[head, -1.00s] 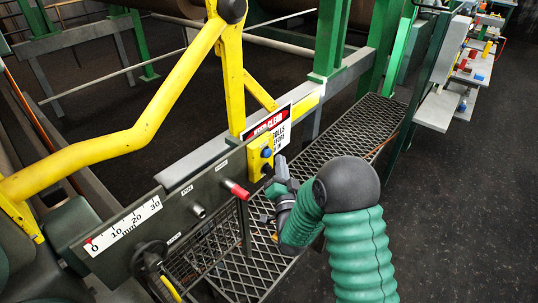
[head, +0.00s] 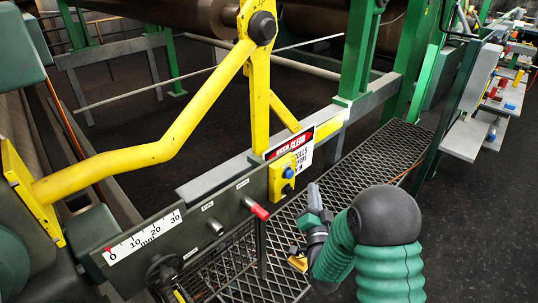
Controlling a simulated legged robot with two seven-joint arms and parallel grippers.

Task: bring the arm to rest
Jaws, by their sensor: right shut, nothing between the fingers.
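My right arm in its green ribbed sleeve comes in from the lower right, with a dark round joint at its bend. My right gripper (head: 314,205) is small, grey and dark, and shut with nothing in it. It hangs over the metal grating, to the right of the red-tipped knob (head: 258,211) and the yellow button box (head: 280,182), apart from both in the picture. The sleeve and joint hide part of the wrist. My left gripper is out of view.
A dark panel (head: 185,253) carries a millimetre scale (head: 146,236) and a black handwheel (head: 163,270). A bent yellow lever (head: 150,150) rises above it. A red-and-white sign (head: 305,157) stands behind the box. The mesh walkway (head: 385,150) and dark floor (head: 470,215) lie right.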

